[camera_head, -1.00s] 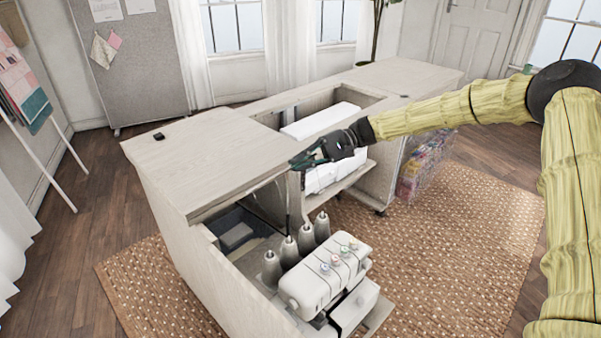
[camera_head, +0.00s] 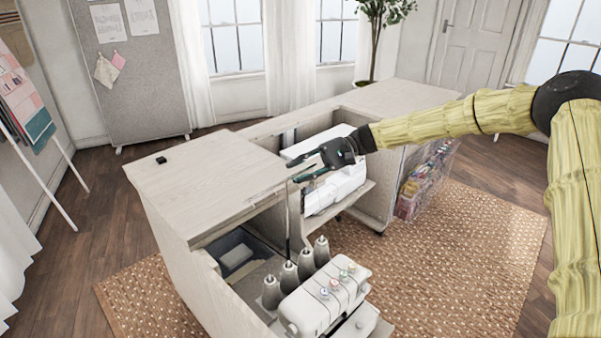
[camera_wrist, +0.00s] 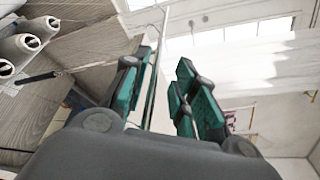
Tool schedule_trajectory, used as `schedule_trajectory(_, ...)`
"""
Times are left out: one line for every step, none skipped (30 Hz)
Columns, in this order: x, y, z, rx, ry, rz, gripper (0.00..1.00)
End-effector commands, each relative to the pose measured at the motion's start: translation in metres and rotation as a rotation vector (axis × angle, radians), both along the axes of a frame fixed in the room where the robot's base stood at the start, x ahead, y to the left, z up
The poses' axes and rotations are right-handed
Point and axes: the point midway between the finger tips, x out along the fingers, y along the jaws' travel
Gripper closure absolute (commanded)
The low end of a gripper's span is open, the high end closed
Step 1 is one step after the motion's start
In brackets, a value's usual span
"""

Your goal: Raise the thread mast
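The thread mast (camera_head: 288,222) is a thin dark upright rod behind the grey thread cones of the white overlocker (camera_head: 328,298). Its top ends near the cabinet's worktop edge, just below my fingertips. My gripper (camera_head: 298,171) is open, its two green-padded fingers pointing left above the mast's top. In the wrist view the fingers of my gripper (camera_wrist: 157,92) are apart. A thin pale rod or edge runs between them, and I cannot tell whether it is part of the mast. A dark rod (camera_wrist: 38,79) shows beside the cones at left. No contact with the mast is clear.
The wooden cabinet top (camera_head: 205,180) lies close to the left of my gripper. A white sewing machine (camera_head: 335,190) sits in the cabinet opening behind it. A clear bin of colourful supplies (camera_head: 425,180) stands at right. The rug (camera_head: 460,260) in front is clear.

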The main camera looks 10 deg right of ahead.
Motion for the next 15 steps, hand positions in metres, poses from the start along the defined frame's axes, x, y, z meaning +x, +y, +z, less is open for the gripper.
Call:
schedule_trajectory(0.0,0.0,-0.001,-0.001,0.001,0.0,0.71)
schedule_trajectory(0.0,0.0,-0.001,-0.001,0.001,0.0,0.71)
schedule_trajectory(0.0,0.0,-0.002,-0.001,0.002,0.0,0.71)
schedule_trajectory(0.0,0.0,-0.002,-0.001,0.002,0.0,0.71)
schedule_trajectory(-0.001,0.0,-0.002,-0.001,0.002,0.0,0.71)
schedule_trajectory(-0.001,0.0,-0.002,-0.002,0.002,0.001,0.71)
schedule_trajectory(-0.001,0.0,-0.002,-0.002,0.002,0.001,0.71)
schedule_trajectory(0.0,-0.001,-0.003,-0.002,0.002,0.001,0.71)
schedule_trajectory(0.0,-0.002,-0.002,-0.002,0.002,0.001,0.71)
schedule_trajectory(0.0,-0.003,-0.002,-0.002,0.002,0.001,0.71)
schedule_trajectory(0.001,-0.005,-0.002,-0.003,0.001,0.0,0.71)
schedule_trajectory(0.002,-0.009,-0.001,-0.002,0.001,-0.001,0.71)
schedule_trajectory(0.003,-0.012,0.0,-0.002,0.002,0.001,0.71)
schedule_trajectory(0.004,-0.015,0.001,-0.002,0.002,0.001,0.71)
schedule_trajectory(0.005,-0.021,0.002,-0.003,0.001,0.0,0.71)
